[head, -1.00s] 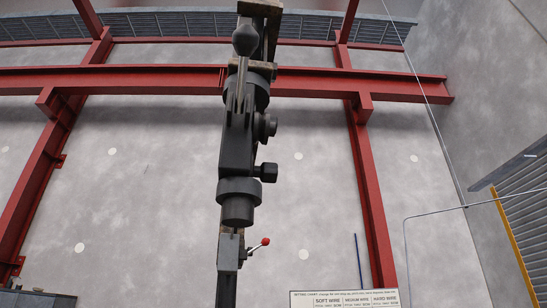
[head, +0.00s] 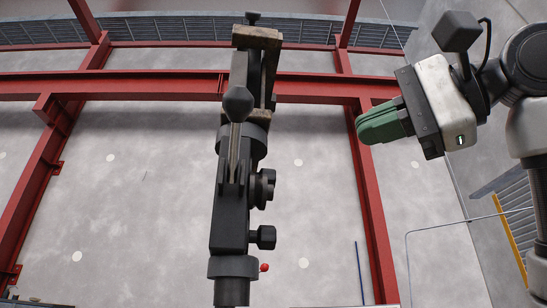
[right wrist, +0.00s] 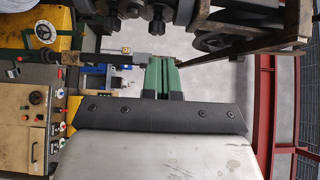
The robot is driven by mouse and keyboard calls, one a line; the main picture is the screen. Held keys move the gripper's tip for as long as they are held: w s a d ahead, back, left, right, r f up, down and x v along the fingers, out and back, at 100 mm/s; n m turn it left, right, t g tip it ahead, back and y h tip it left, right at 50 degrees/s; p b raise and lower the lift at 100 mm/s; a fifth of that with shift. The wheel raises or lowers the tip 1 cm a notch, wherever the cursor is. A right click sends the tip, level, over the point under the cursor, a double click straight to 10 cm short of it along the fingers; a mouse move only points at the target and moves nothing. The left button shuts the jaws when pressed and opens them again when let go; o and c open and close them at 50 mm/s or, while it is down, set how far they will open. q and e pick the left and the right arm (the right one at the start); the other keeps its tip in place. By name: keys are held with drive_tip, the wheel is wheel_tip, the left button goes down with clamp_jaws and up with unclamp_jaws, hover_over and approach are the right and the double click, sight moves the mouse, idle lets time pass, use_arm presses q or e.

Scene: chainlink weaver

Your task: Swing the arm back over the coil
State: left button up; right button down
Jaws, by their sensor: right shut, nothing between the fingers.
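The machine's dark arm (head: 230,205) stands in the middle of the head view, with a round black knob (head: 237,104) and a worn block at its top. My right gripper (head: 362,128), with green fingers, is to the right of the arm and apart from it in the picture. Its fingers are closed together and empty. They also show in the right wrist view (right wrist: 160,62), pointing at dark machine parts at the top. I cannot make out the coil in either view. My left gripper is not in view.
The right wrist view shows a yellow machine (right wrist: 30,38) and a control panel with buttons (right wrist: 32,120) at the left. A dark handwheel (right wrist: 217,41) and a brown bar are at the upper right. Red steel beams (head: 110,84) stand before a grey wall.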

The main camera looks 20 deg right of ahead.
drive_tip(key=s+a+p+x, duration=0.1)
drive_tip(key=a+p+x, duration=0.1)
drive_tip(key=p+x, duration=0.5)
drive_tip(key=x, duration=0.5)
drive_tip(key=shift+w+a, duration=0.2)
drive_tip(key=shift+a, duration=0.2)
